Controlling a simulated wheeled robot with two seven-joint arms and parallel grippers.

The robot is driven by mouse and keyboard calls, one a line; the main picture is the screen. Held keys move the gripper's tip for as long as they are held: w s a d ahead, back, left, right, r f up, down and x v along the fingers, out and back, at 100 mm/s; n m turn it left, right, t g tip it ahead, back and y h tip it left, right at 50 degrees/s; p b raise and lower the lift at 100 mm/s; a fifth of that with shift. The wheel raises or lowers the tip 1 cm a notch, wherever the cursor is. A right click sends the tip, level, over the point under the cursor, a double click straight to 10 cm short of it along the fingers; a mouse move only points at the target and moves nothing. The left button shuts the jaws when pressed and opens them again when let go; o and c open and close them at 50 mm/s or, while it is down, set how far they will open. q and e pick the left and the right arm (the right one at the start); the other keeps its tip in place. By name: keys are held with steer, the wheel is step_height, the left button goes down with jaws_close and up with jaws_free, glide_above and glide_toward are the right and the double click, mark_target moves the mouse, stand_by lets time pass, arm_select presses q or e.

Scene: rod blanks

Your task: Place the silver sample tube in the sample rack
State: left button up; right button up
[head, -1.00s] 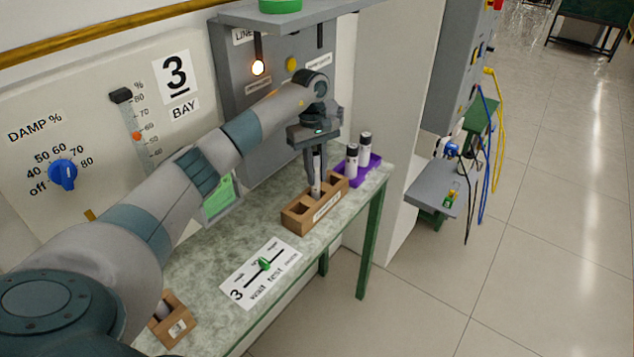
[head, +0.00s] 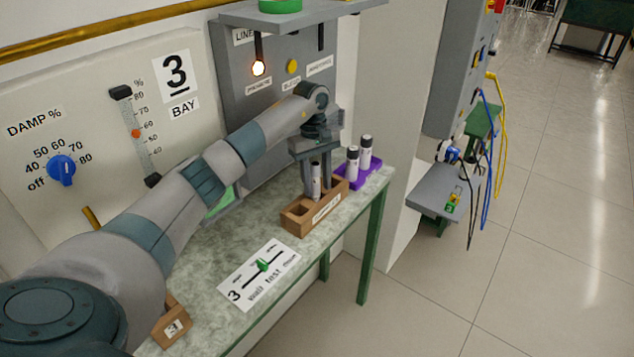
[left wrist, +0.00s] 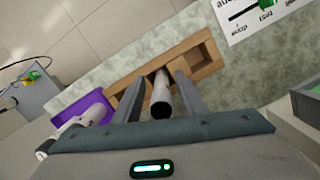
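The silver sample tube (head: 316,183) has a dark top and stands upright in the wooden sample rack (head: 326,209), its lower end hidden by the rack. It also shows in the left wrist view (left wrist: 161,98). My left gripper (head: 318,178) is over the rack, its two fingers on either side of the tube. In the left wrist view a gap shows between the tube and each finger, so the gripper (left wrist: 162,85) is open. An empty rack slot shows in the wrist view beside the tube. My right gripper is not in view.
A purple rack (head: 371,176) with two dark-capped tubes (head: 365,152) stands close behind the wooden rack. A small wooden block marked 3 (head: 171,325) is at the near end of the bench (head: 205,285). A slider card (head: 258,273) lies between. The panel wall is behind.

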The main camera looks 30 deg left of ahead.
arm_select(q)
steer(key=shift+r, duration=0.15)
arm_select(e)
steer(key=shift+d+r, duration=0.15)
